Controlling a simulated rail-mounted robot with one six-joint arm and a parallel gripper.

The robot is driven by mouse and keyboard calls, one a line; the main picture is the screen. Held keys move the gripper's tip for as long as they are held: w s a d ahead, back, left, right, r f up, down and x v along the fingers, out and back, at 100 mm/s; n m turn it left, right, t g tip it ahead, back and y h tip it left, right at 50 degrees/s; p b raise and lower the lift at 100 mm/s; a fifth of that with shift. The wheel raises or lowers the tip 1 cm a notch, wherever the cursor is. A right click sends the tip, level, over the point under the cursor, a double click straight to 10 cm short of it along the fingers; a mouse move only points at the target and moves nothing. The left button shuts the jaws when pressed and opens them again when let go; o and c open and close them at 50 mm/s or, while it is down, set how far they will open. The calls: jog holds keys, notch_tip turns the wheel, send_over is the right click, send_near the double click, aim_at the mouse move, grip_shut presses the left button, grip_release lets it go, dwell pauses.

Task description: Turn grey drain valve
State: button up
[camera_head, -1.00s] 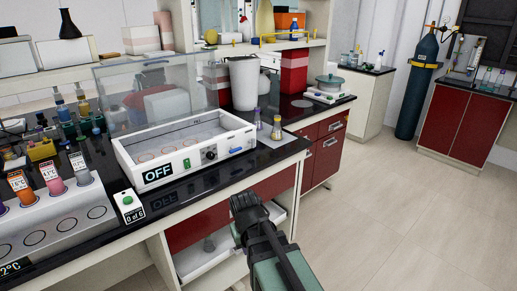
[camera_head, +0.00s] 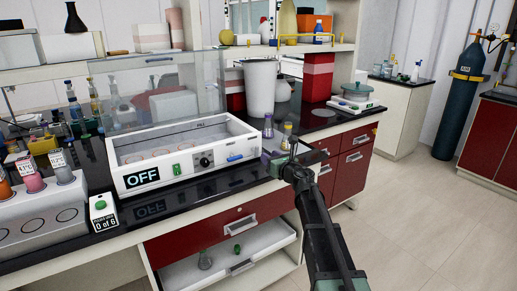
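A white open-topped bath (camera_head: 150,190) with a glass lid behind it stands on the black bench and reads OFF. Its front carries a green switch (camera_head: 177,170), a dark knob (camera_head: 204,161) and a small blue lever-like part (camera_head: 236,157) at the right end. I cannot make out a clearly grey drain valve. My gripper (camera_head: 292,160) is at the bench's front edge, to the right of the bath and apart from its front controls in the picture. Its dark fingers overlap in this view, so their opening cannot be judged. I see nothing held.
Small bottles (camera_head: 268,127) stand just behind my gripper. A counter box reading 0 of 6 (camera_head: 103,212) is left of the bath. Below, a drawer (camera_head: 240,255) is pulled out with glassware in it. A blue gas cylinder (camera_head: 462,100) stands far right. Floor on the right is clear.

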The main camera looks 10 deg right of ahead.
aim_at(258, 148)
jog(key=x, duration=0.9)
jog(key=shift+w, duration=0.3)
grip_shut()
